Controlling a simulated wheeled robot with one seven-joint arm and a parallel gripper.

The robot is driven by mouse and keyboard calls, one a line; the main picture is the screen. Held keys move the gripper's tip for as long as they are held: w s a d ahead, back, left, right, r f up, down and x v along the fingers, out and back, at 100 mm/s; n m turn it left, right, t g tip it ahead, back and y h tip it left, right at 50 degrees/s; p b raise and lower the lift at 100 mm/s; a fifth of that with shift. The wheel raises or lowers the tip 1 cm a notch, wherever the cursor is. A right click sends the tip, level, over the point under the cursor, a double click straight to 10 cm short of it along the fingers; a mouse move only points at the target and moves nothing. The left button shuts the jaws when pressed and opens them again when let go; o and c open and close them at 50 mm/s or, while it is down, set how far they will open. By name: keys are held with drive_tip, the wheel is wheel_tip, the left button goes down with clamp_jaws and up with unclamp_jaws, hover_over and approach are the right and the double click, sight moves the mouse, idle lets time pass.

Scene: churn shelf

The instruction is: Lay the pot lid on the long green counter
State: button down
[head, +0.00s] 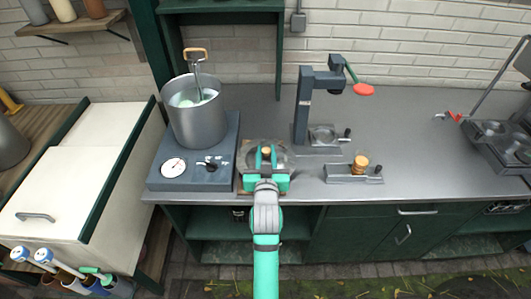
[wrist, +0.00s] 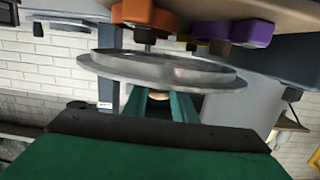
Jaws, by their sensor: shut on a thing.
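The pot lid (head: 284,166) is a round grey metal disc with a wooden knob (head: 266,152). My gripper (head: 266,157) is shut on the knob, over the front edge of the long counter (head: 235,115), which has a grey top and green fronts. In the wrist view the lid (wrist: 165,70) shows nearly edge-on past my two teal fingers (wrist: 165,108), with a bit of the knob between them. My gripper hides part of the lid in the head view. I cannot tell whether the lid touches anything below.
A steel pot (head: 196,122) with a whisk-like tool stands on a dark burner unit (head: 222,150) just left of the lid. A dark press stand (head: 303,105) with a red-tipped lever stands to the right. A small holder (head: 340,178) sits near the front edge.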

drive_tip(key=shift+f, duration=0.15)
drive_tip(key=shift+f, duration=0.35)
drive_tip(key=c, duration=1.5)
unclamp_jaws()
drive_tip(key=shift+f, duration=0.1)
drive_tip(key=shift+o, duration=0.2)
